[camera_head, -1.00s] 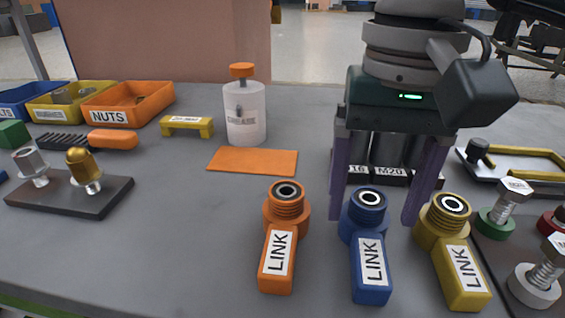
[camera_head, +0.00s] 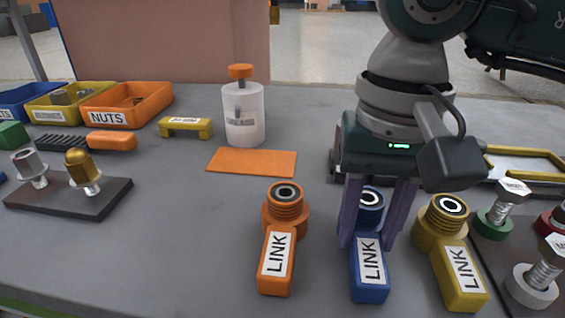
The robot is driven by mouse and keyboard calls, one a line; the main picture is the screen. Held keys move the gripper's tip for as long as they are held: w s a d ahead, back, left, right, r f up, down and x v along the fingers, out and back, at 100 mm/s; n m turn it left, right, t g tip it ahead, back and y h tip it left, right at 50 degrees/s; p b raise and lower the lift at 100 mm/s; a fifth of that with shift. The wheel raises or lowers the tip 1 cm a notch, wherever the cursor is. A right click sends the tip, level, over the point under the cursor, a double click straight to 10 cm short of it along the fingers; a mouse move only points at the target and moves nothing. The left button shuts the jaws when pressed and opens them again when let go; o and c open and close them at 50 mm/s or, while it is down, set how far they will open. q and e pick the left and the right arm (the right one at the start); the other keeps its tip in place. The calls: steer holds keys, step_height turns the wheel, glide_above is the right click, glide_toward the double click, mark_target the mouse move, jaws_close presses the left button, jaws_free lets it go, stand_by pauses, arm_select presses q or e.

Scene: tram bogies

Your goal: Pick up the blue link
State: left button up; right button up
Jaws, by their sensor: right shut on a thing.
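The blue link (camera_head: 369,277) lies on the grey table, right of centre, with its labelled arm toward me and its ringed end away from me. My right gripper (camera_head: 368,243) reaches down from above, its two purple fingers on either side of the ringed end, shut on it. The fingers hide the sides of that end. The link appears to rest on the table still. An orange link (camera_head: 277,262) lies to its left and a yellow link (camera_head: 458,272) to its right. My left gripper is not in view.
A white bottle with an orange cap (camera_head: 243,115) stands behind an orange plate (camera_head: 252,162). Bolts in round bases (camera_head: 503,210) stand close on the right. Parts bins (camera_head: 128,104) are at the back left.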

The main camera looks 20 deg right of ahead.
jaws_close()
stand_by(0.8)
